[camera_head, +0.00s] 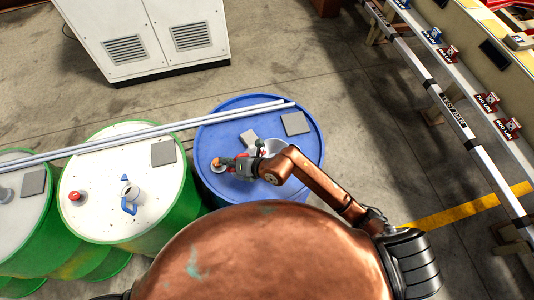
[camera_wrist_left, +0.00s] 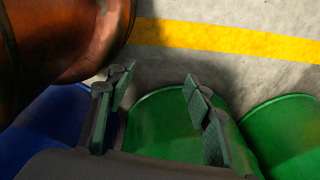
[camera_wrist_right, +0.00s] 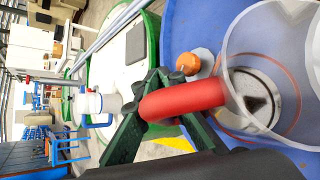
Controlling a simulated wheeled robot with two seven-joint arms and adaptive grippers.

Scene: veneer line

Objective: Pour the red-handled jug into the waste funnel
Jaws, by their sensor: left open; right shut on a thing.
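My right gripper (camera_head: 240,165) is above the blue drum in the head view. In the right wrist view it is shut on the red handle (camera_wrist_right: 182,99) of a clear jug (camera_wrist_right: 232,45). The jug body is at the right of that view, cut off by its edge. A metal funnel with a dark opening (camera_wrist_right: 255,97) shows through the clear wall, on the blue drum. The jug's exact tilt and any contents cannot be told. My left gripper (camera_wrist_left: 160,85) is open and empty above green drums in the left wrist view.
The blue drum (camera_head: 310,150) also bears a grey pad (camera_head: 295,123) and an orange-capped fitting (camera_wrist_right: 188,63). A white-topped green drum (camera_head: 95,215) holds a blue-handled jug (camera_head: 130,195). Metal rails (camera_head: 150,133) lie across the drums. A white cabinet (camera_head: 145,35) stands behind.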

